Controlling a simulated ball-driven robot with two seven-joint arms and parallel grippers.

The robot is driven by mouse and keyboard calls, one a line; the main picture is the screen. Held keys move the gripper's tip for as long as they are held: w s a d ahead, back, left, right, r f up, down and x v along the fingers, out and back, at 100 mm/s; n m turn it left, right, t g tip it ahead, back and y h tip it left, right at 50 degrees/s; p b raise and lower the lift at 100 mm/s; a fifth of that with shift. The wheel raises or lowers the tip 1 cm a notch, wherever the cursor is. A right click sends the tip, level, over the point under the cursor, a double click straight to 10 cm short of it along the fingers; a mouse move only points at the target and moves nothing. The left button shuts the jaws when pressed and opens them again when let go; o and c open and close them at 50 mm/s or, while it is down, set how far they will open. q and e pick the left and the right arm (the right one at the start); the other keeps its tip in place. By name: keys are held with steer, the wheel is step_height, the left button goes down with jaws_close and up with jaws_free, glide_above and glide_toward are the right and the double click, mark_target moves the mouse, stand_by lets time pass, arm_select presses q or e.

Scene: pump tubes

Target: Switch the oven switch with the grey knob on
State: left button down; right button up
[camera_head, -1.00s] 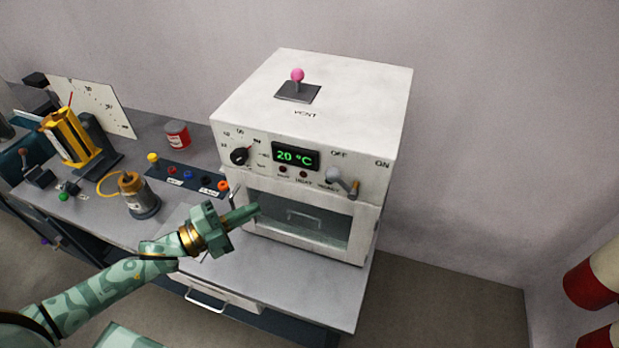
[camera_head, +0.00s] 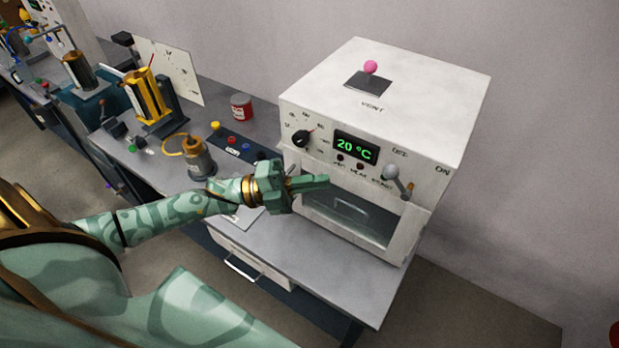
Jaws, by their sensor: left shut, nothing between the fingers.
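The white oven (camera_head: 375,120) stands on the bench and its front faces me. Its switch with the grey knob (camera_head: 393,175) is at the right of the front panel, below the labels OFF and ON. The lever leans toward the left, OFF side, though its exact angle is hard to tell. The green display (camera_head: 356,148) reads 20 °C. My left gripper (camera_head: 322,182) is shut and empty in front of the oven window, left of the switch and apart from it in the picture. My right gripper is not in view.
A black dial (camera_head: 301,138) is left of the display. A pink-knobbed vent lever (camera_head: 370,68) is on the oven top. Left on the bench are a red can (camera_head: 241,106), a brass-topped canister (camera_head: 198,158) and a yellow cylinder (camera_head: 147,95). Bare bench (camera_head: 300,265) lies before the oven.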

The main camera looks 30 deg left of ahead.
mark_target(384, 171)
arm_select(q)
steer(key=p+x, duration=0.2)
steer(key=x, duration=0.7)
steer(key=shift+w+d, duration=0.2)
steer(key=shift+d, duration=0.15)
steer(key=shift+r, duration=0.1)
steer(key=shift+d+r+m+g+y+p, duration=0.15)
steer(key=shift+r+m+g+y+p, duration=0.35)
steer(key=shift+p, duration=1.05)
steer(key=d+r+m+g+y+p, duration=0.1)
steer(key=d+r+p, duration=0.3)
steer(key=d+p, duration=0.6)
steer(key=shift+m+y+p, duration=0.3)
steer(key=shift+y+p, duration=0.05)
steer(key=shift+y, duration=0.25)
steer(key=shift+s, duration=0.2)
steer(key=shift+a, duration=0.1)
